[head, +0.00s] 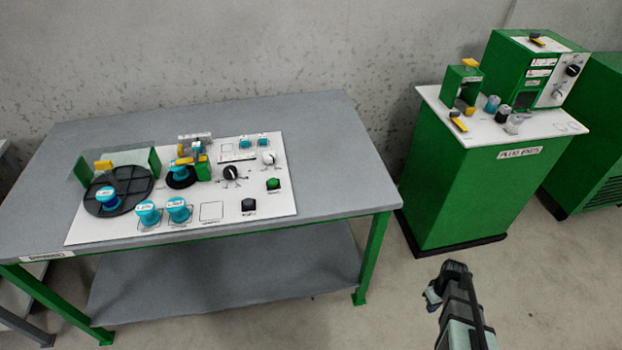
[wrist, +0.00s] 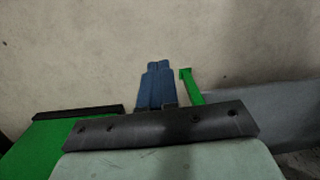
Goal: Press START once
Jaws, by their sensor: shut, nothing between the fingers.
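A white panel (head: 230,205) lies on the grey workbench. At its right side is a green push button (head: 273,184) on a dark base, with a small label below it. A dark push button (head: 248,204) sits to its lower left, also labelled. Both labels are too small to read, so I cannot confirm which is START. My gripper (head: 431,297) is off the bench's right end, over the floor and well apart from the panel. The wrist view shows its blue fingers (wrist: 158,66) shut together and empty.
The panel also holds dark knobs (head: 231,172), blue-capped pieces (head: 148,213), a black disc (head: 119,190) and a clear guard between green posts. A green cabinet (head: 450,190) with a machine and small parts stands at the right. Open floor (head: 400,310) lies between bench and cabinet.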

